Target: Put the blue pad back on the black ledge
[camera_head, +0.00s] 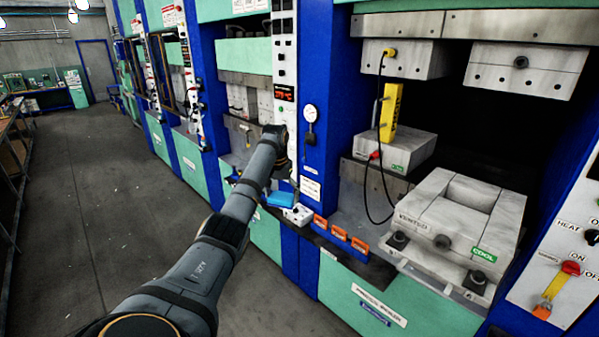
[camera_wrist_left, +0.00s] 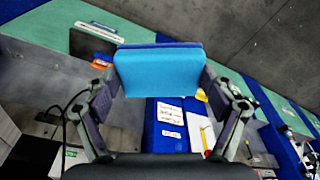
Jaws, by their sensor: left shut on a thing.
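The blue pad (camera_head: 280,200) is held in the air beside the forearm, in front of the blue column in the head view. In the left wrist view its light blue face (camera_wrist_left: 158,73) spans the space between the two fingers. My left gripper (camera_wrist_left: 157,88) is shut on the pad by its two side edges. In the head view my left forearm mostly hides this gripper. The black ledge (camera_head: 324,247) runs along the front of the right press, to the right of the pad. It shows at upper left in the wrist view (camera_wrist_left: 84,45). My right gripper is out of view.
Several orange blocks (camera_head: 340,234) stand in a row on the ledge. A heavy metal mold (camera_head: 455,220) sits on the press behind. The floor aisle (camera_head: 90,180) at left is open.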

